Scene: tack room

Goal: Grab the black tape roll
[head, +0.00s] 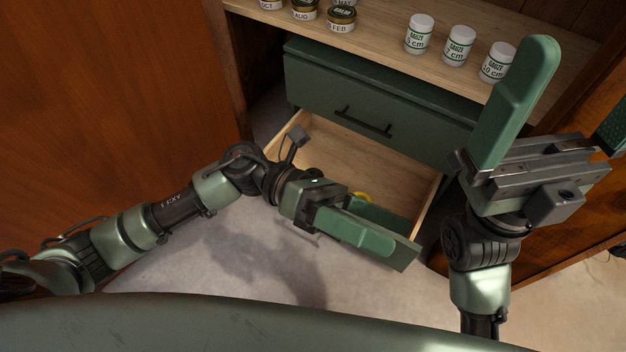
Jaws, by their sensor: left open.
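I cannot make out a black tape roll anywhere in the head view. A wooden drawer (338,140) with a green front stands pulled out below a shut green drawer (375,92). A small yellow thing (363,197) shows inside it, partly covered by my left gripper. My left gripper (392,238) is open, with its green fingers over the front part of the open drawer, hiding some of its inside. I see nothing held in it. My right gripper (578,92) is raised at the right, its green fingers wide apart and empty.
A wooden shelf (380,42) above the drawers bears several small labelled tins (341,19) and white gauze jars (419,34). A brown wooden panel (110,90) stands at the left. The pale floor (200,262) in front is clear.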

